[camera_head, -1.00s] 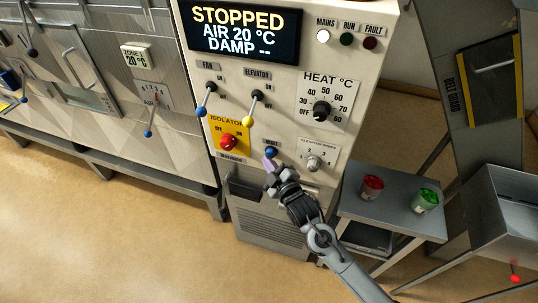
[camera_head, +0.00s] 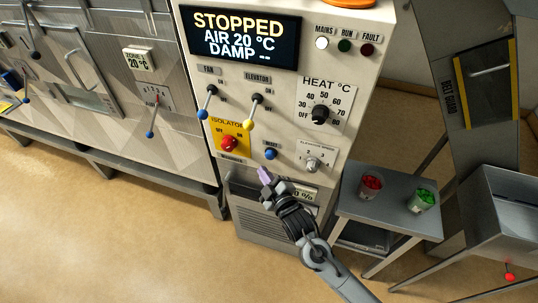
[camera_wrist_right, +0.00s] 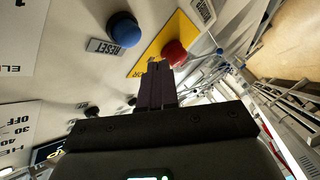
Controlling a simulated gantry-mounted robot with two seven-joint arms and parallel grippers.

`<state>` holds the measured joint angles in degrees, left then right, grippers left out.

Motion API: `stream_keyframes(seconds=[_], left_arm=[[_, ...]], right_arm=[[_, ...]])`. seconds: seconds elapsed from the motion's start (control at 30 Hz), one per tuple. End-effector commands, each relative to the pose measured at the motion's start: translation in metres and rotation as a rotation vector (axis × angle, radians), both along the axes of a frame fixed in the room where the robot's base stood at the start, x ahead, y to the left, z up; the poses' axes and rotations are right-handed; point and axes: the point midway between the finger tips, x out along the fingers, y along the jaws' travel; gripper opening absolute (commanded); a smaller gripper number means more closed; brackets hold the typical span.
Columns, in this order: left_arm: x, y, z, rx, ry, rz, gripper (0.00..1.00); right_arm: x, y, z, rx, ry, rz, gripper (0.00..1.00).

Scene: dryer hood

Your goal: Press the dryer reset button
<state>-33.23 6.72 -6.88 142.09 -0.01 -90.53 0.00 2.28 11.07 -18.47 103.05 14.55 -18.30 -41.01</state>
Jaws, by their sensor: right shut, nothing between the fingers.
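The blue reset button (camera_head: 271,154) sits on the pale control panel (camera_head: 290,100), under a small RESET label, right of the red isolator knob (camera_head: 229,143) on its yellow plate. In the right wrist view the blue button (camera_wrist_right: 122,29) stands out beside its RESET label (camera_wrist_right: 105,48), up and left of my fingertips. My right gripper (camera_head: 264,174) is shut and empty, just below the button in the head view and apart from it. It also shows in the right wrist view (camera_wrist_right: 158,70), with the red knob (camera_wrist_right: 174,53) beyond its tips. My left gripper is out of view.
The display (camera_head: 240,37) reads STOPPED, AIR 20 °C, DAMP. Fan (camera_head: 207,100) and elevator (camera_head: 251,111) levers project from the panel near the button.

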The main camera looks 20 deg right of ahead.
Motion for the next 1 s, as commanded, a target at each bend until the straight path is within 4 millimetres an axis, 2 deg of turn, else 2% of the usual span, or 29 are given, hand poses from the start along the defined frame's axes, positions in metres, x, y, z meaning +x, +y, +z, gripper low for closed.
stream_keyframes(seconds=[0.1, 0.33, 1.0], left_arm=[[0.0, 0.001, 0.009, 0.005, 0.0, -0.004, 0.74], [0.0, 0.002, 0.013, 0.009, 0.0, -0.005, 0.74], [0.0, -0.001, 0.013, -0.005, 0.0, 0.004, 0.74]], right_arm=[[-0.009, 0.008, 0.002, 0.0, 0.0, 0.001, 0.0], [-0.018, 0.016, 0.001, 0.001, -0.001, -0.001, 0.0], [-0.018, 0.016, 0.001, 0.0, -0.001, 0.0, 0.0]])
